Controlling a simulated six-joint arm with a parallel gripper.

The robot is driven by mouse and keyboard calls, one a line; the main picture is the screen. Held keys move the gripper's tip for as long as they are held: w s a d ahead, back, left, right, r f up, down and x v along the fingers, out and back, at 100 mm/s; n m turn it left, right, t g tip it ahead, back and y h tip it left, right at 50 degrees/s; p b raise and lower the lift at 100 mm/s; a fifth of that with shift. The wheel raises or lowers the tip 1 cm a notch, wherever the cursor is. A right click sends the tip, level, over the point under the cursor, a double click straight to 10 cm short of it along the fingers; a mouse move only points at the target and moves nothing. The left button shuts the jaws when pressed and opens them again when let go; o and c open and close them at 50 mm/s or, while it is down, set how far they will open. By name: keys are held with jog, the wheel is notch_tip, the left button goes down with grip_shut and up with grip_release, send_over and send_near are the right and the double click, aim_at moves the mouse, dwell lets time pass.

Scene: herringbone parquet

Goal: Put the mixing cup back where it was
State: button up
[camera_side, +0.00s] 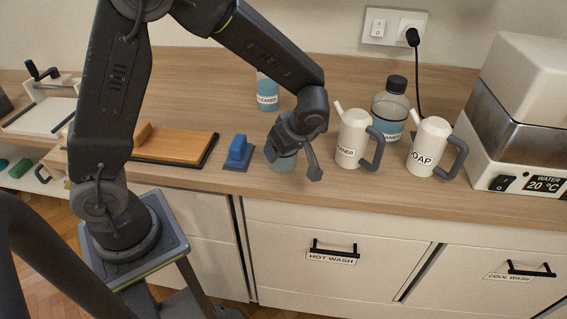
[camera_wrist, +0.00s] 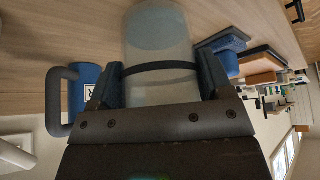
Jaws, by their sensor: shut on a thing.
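The mixing cup (camera_side: 284,162) is a clear cup with a bluish tint, near the front edge of the wooden counter. My gripper (camera_side: 296,150) is shut on it from above and behind in the side view, hiding its upper part. In the wrist view the cup (camera_wrist: 158,45) stands between the two fingers of my gripper (camera_wrist: 160,88), with a dark band across it. I cannot tell whether its base touches the counter.
A blue block on a dark pad (camera_side: 238,154) is left of the cup. A white cleaner jug (camera_side: 350,138) stands close on the right, then a soap jug (camera_side: 427,146). Bottles (camera_side: 267,92) (camera_side: 391,106) stand behind. A water unit (camera_side: 520,120) fills the right end.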

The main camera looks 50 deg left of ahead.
jog(key=shift+f, duration=0.25)
jog(key=o, duration=1)
jog(key=shift+c, duration=0.2)
jog(key=v, duration=1.3)
jog(key=shift+d+r, duration=0.2)
jog(key=shift+r, duration=0.15)
jog(key=s+a+r+m+t+h, duration=0.1)
jog(key=s+r+m+t+h, duration=0.1)
jog(key=s+m, duration=0.6)
jog(key=s+a+r+m+t+h, duration=0.2)
jog(key=s+m+t+h, duration=0.1)
jog(key=s+m, duration=0.6)
jog(key=shift+r+m+t+h, duration=0.15)
jog(key=shift+m+t+h, duration=0.15)
jog(key=shift+m+h, duration=0.2)
